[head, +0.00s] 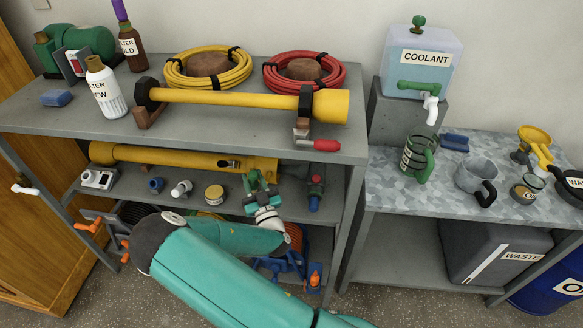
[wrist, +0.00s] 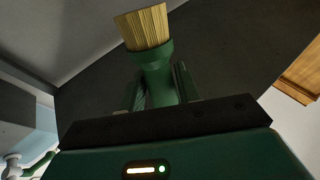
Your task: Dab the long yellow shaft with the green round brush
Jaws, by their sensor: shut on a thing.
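The long yellow shaft (head: 230,99) lies across two dark stands on the bench top, its wide end at the right. My gripper (head: 254,181) is in front of the lower shelf, below the shaft and apart from it. In the wrist view, my gripper (wrist: 157,92) is shut on the green round brush (wrist: 153,61). The brush's pale bristles (wrist: 143,27) point up and away from the jaws. In the head view the brush is too small to make out clearly.
A thicker yellow tube (head: 180,159) lies on the shelf behind my gripper. Yellow (head: 207,67) and red (head: 304,71) hose coils sit behind the shaft. A red-handled tool (head: 318,143) lies by the bench's front edge. White bottle (head: 104,88) stands left; the bench front centre is clear.

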